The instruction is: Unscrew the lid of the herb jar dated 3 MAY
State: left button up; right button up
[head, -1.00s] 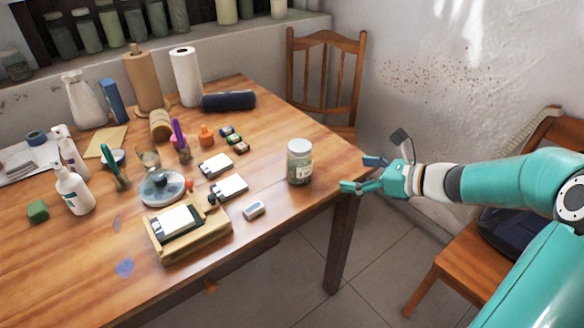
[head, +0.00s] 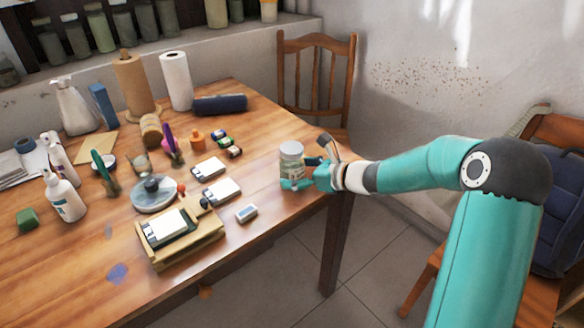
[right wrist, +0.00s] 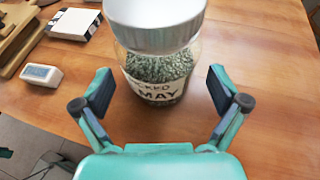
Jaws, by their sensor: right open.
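The herb jar (head: 292,164) stands upright near the right edge of the wooden table in the head view. It is clear glass with dried green herbs inside. In the right wrist view the jar (right wrist: 160,72) has a label of which "MAY" can be read; the day number is not visible. Its silver lid (right wrist: 155,22) is on. My right gripper (head: 300,172) is at the jar's right side in the head view. In the right wrist view the right gripper (right wrist: 160,92) is open, one finger on each side of the jar, with gaps to the glass. My left gripper is not in view.
A small white device (head: 246,213) lies left of the jar. A chair (head: 318,85) is behind the table's far corner. The table's right edge is close to the jar.

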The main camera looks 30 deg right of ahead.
aim_at(291, 147)
jog(key=shift+x, duration=1.1)
jog(key=shift+r, duration=0.1)
jog(key=c, duration=1.5)
notch_tip(291, 147, up, 10)
jog(key=p, duration=0.2)
jog(key=shift+p, duration=0.35)
